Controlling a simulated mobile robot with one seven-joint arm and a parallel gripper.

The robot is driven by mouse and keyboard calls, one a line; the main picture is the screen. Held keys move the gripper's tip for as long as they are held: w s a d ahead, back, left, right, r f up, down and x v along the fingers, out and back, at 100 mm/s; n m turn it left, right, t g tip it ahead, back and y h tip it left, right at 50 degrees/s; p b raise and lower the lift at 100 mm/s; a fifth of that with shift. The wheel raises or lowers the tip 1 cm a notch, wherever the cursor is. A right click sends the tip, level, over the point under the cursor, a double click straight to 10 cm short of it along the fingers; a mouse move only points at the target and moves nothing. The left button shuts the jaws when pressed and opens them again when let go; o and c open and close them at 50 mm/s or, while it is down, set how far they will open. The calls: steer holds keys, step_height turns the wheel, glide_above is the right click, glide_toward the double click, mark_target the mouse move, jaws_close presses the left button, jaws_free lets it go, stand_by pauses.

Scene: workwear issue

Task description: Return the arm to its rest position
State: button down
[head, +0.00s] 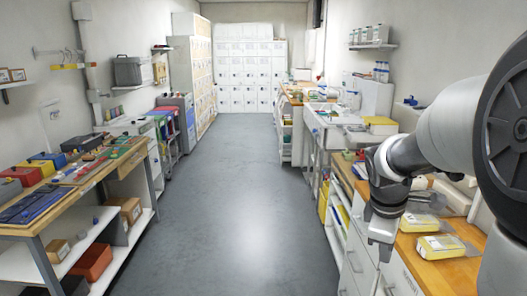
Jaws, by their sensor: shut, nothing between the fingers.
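My arm comes in from the right edge of the head view and bends down over the right-hand counter. My gripper (381,284) points downward at the counter's front edge, near the bottom of the picture. It is shut with nothing in it. The fingertips are small and close to the lower picture edge. The arm hides part of the counter and wall behind it.
The wooden counter (470,273) on the right bears yellow packs (441,246) close to my arm. A workbench (92,180) with coloured bins stands on the left. The grey aisle floor (238,190) between is clear, back to white lockers (249,75).

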steer(key=s+a+r+m+t+y+p, duration=0.2)
steer(key=s+a+r+m+p, duration=0.3)
steer(key=s+a+r+m, duration=0.6)
steer(key=s+a+r+t, duration=0.1)
steer(key=s+a+r, duration=0.1)
steer(key=s, duration=0.4)
steer(key=shift+a+r+y+p, duration=0.3)
steer(key=shift+r+y+p, duration=0.1)
steer(key=shift+r, duration=0.1)
